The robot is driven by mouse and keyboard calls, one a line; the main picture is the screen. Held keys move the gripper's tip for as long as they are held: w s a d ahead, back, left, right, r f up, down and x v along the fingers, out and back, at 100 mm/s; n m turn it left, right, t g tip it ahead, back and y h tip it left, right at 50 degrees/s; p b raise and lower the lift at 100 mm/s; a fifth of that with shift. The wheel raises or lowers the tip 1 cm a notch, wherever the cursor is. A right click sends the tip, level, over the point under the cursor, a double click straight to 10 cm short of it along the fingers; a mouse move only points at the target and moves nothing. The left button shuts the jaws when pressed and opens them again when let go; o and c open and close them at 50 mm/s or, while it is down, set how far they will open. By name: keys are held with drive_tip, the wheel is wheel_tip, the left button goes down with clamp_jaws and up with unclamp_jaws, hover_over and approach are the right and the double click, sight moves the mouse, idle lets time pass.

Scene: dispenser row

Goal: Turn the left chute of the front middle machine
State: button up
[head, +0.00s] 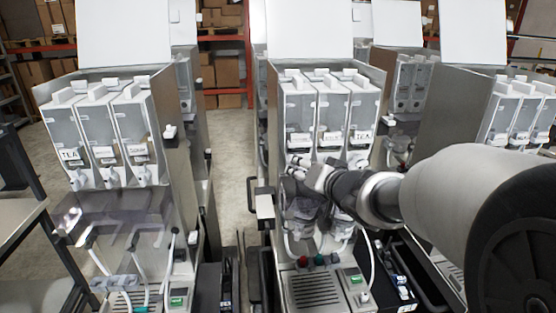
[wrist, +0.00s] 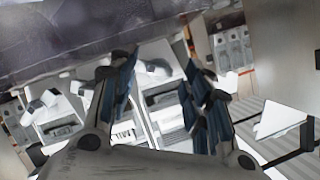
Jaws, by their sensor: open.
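The front middle machine (head: 315,120) stands in the centre of the head view with its white lid raised and three white canisters side by side. My gripper (head: 296,170) is in front of its left canister (head: 299,112), at chute height, and largely hides the left chute. In the wrist view my gripper (wrist: 164,75) is open, its two dark-padded fingers apart. A white chute-like part (wrist: 152,70) shows between the fingertips, with labelled canister fronts behind it. I cannot tell whether either finger touches it.
A similar machine (head: 105,140) stands to the left and another (head: 510,115) to the right, partly behind my arm. Bare floor (head: 232,165) shows between the left and middle machines. Below my gripper are hoses and a drip grate (head: 315,290).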

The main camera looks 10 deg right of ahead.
drive_tip(key=shift+w+f, duration=0.1)
drive_tip(key=shift+w, duration=0.15)
drive_tip(key=shift+s, duration=0.1)
drive_tip(key=c, duration=1.1)
drive_tip(key=shift+o, duration=0.2)
